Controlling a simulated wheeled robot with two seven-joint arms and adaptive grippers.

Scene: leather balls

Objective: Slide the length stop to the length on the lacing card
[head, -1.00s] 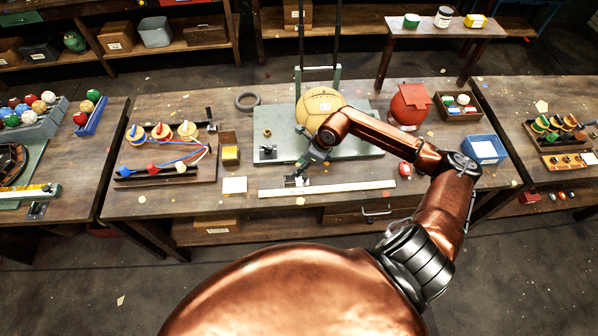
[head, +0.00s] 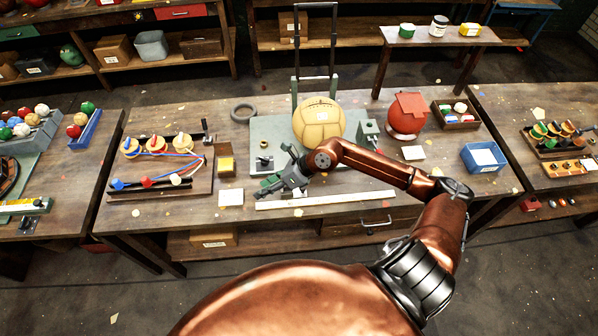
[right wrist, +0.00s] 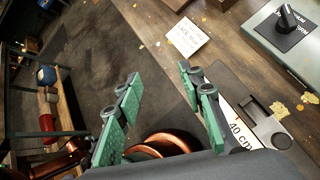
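The length stop (right wrist: 268,124) is a grey metal slider with a round knob, seen on the pale ruler at the right of the right wrist view. The ruler (head: 340,198) lies along the bench's front; "40 cm" shows beside the stop. My right gripper (head: 268,185) is over the ruler's left end and partly hides the stop. In the right wrist view its green fingers (right wrist: 158,76) are apart with nothing between them; the stop lies outside them. My left gripper is out of view.
A tan ball (head: 320,120) sits on the grey-green plate (head: 350,178) behind my right arm. A lacing board (head: 190,188) is at left, and a blue box (head: 484,158) at right.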

